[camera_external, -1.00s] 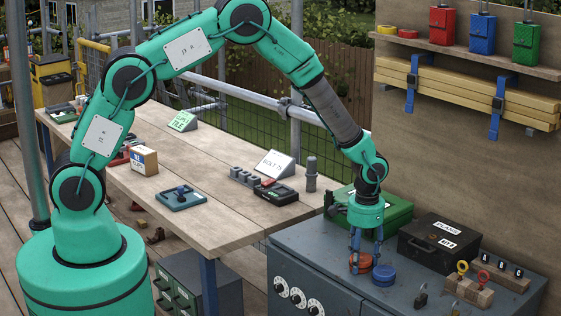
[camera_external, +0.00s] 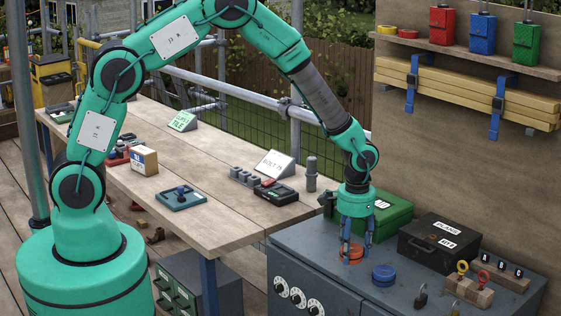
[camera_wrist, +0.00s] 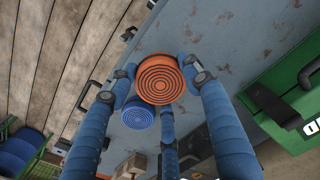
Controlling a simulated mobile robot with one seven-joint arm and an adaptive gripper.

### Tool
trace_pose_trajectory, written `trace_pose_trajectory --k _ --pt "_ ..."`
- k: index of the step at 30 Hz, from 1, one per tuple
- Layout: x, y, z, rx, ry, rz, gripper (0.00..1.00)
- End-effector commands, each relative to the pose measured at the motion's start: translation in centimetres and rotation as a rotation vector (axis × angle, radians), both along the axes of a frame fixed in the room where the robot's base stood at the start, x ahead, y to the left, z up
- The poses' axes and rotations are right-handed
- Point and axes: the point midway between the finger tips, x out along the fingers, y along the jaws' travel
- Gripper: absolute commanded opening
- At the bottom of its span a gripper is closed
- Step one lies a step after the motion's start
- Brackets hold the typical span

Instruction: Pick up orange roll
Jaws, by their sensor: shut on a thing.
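The orange roll (camera_wrist: 160,78) is a round coil with concentric rings, held between the blue fingers of my gripper (camera_wrist: 160,88) in the wrist view. In the external view the orange roll (camera_external: 351,252) shows between the fingertips of my gripper (camera_external: 352,256), over the grey cabinet top. The fingers are shut on it. How far it is above the cabinet top is hard to tell. The blue roll (camera_external: 383,275) lies on the cabinet to its right; it also shows in the wrist view (camera_wrist: 137,114), apart from the orange one.
The grey cabinet (camera_external: 330,272) has dials on its front. A green box (camera_external: 392,221) and a black box (camera_external: 438,245) stand behind the rolls. The wooden workbench (camera_external: 215,220) is left of the cabinet.

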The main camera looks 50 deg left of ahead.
Motion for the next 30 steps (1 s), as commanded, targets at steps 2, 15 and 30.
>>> trace_pose_trajectory --k 2,15,30 --pt "-1.4 0.6 0.3 0.000 0.000 0.000 0.20" --pt "-8.7 3.6 1.1 0.000 -0.001 0.000 0.20" --pt "-11.9 4.9 1.3 0.000 -0.001 0.000 0.20"
